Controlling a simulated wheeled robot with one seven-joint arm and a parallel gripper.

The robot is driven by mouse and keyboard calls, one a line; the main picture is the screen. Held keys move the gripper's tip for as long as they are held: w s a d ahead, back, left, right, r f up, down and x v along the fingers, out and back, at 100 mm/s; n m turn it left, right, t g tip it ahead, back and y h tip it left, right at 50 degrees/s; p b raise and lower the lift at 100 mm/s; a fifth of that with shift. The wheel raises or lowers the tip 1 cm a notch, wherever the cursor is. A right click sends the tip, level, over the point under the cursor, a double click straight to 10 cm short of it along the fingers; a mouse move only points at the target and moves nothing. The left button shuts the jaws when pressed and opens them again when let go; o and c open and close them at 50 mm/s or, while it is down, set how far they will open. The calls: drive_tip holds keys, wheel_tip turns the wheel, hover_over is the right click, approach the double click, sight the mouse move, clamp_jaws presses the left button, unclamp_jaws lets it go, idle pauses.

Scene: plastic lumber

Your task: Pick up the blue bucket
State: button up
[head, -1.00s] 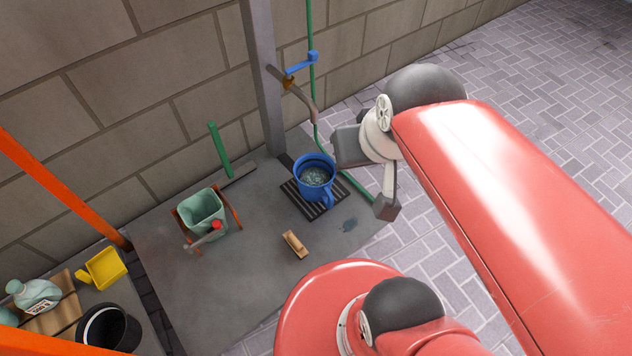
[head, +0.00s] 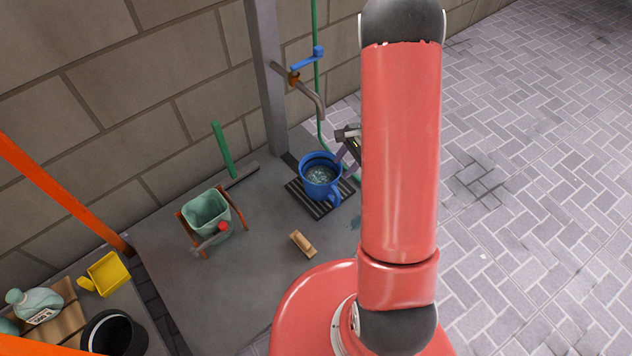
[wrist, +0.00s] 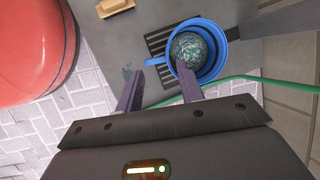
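The blue bucket (head: 311,191) stands upright on a dark slatted grate below the tap, with a loop handle on its front right side. Speckled, watery-looking contents show inside. In the wrist view the bucket (wrist: 216,60) is just beyond the fingertips, its handle pointing left. My gripper (wrist: 159,68) is open and empty, with the handle appearing in line with the gap between the fingers. In the head view my gripper (head: 347,152) is at the bucket's right rim, partly hidden by my arm. I cannot tell whether a finger touches the bucket.
A tap (head: 308,92) on a post overhangs the bucket, and a green hose (head: 319,118) runs behind it. A wooden brush (head: 302,244) lies in front. A green bucket (head: 207,212) stands left, near a green-handled broom (head: 222,150). Paving at right is clear.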

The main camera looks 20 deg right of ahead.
drive_tip(key=f+m, duration=0.1)
drive_tip(key=f, duration=0.4)
drive_tip(key=f+m, duration=0.1)
drive_tip(key=f, duration=0.5)
drive_tip(key=a+f+m+b, duration=0.1)
drive_tip(key=f, duration=0.5)
drive_tip(key=shift+s+f+g, duration=0.1)
drive_tip(key=shift+s+g, duration=0.2)
drive_tip(key=shift+s, duration=0.05)
clamp_jaws()
